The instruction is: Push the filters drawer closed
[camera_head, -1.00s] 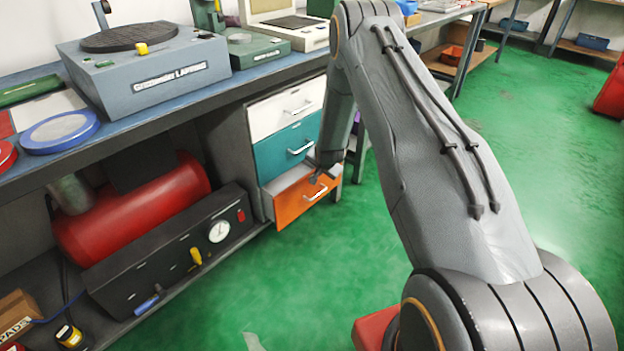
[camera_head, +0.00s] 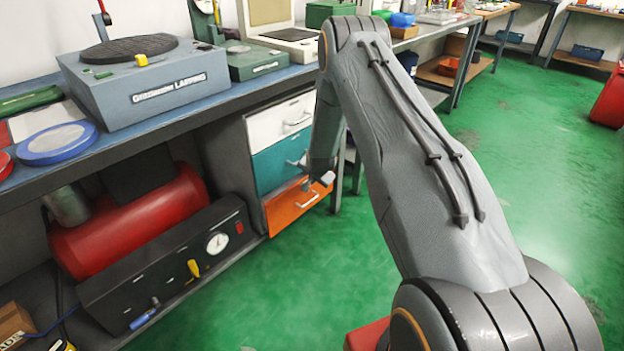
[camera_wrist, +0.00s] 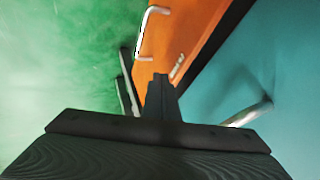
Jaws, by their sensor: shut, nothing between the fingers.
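The orange bottom drawer (camera_head: 284,214) sits in a cabinet under the bench, below a teal drawer (camera_head: 272,168) and a white drawer (camera_head: 272,126). No label reading filters is legible. The orange front looks close to flush with the teal one; a narrow dark gap shows between them in the wrist view, so I cannot tell if it is fully in. My gripper (camera_head: 306,184) is shut and empty at the top of the orange front. In the wrist view its fingers (camera_wrist: 162,88) overlap the orange front (camera_wrist: 190,25), beside its metal handle (camera_wrist: 145,35); contact is unclear.
A teal drawer handle (camera_wrist: 250,114) stands out near my gripper in the wrist view. A red tank (camera_head: 130,215) and a black gauge panel (camera_head: 165,268) lie left of the cabinet. The bench (camera_head: 220,108) overhangs the drawers. Green floor (camera_head: 250,300) is clear in front.

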